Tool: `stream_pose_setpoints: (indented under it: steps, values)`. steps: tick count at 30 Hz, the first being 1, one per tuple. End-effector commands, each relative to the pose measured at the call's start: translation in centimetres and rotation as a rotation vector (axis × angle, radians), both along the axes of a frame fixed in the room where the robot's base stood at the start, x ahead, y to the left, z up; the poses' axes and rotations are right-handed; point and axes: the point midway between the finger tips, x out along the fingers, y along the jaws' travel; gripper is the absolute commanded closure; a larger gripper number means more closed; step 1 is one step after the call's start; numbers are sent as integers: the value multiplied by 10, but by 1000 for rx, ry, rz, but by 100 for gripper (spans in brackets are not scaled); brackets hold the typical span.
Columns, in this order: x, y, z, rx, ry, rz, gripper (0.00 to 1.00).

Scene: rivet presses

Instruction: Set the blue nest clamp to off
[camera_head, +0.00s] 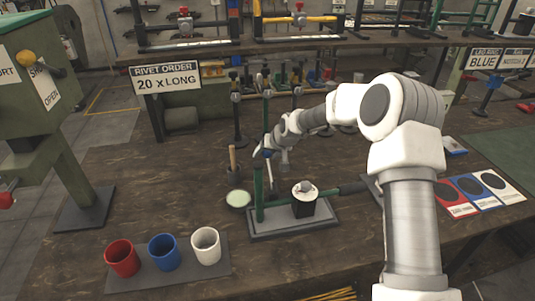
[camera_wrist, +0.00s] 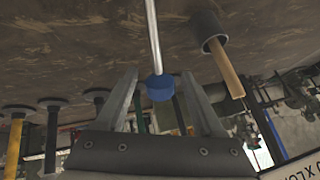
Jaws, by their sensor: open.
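A blue knob (camera_wrist: 159,88) on the end of a thin metal rod (camera_wrist: 152,35) shows in the wrist view; it looks like the blue clamp's handle. My gripper (camera_wrist: 158,78) is open, with one finger on each side of the knob and gaps visible on both sides. In the head view, my arm reaches over the green press (camera_head: 258,190), whose grey base (camera_head: 292,222) stands on the bench. A black block (camera_head: 304,208) with a silver round top stands on that base. The clamp's setting cannot be read, and my wrist hides part of the press.
Red (camera_head: 122,259), blue (camera_head: 165,252) and white (camera_head: 206,246) cups stand on a mat at front left. A pale green round dish (camera_head: 238,199) and a wooden-handled tool in a holder (camera_head: 233,171) are left of the press. Coloured cards (camera_head: 472,188) lie at right.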

Motion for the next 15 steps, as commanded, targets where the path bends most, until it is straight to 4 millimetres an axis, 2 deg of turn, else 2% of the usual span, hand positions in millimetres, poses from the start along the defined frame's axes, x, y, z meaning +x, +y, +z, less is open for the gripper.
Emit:
stream_pose_setpoints:
  steps: [5,8,15]
  values:
    - [-4,-3,8,0,0,0,30]
    - [-10,-9,19,0,-2,-2,30]
    - [-34,-26,59,-1,-3,-3,30]
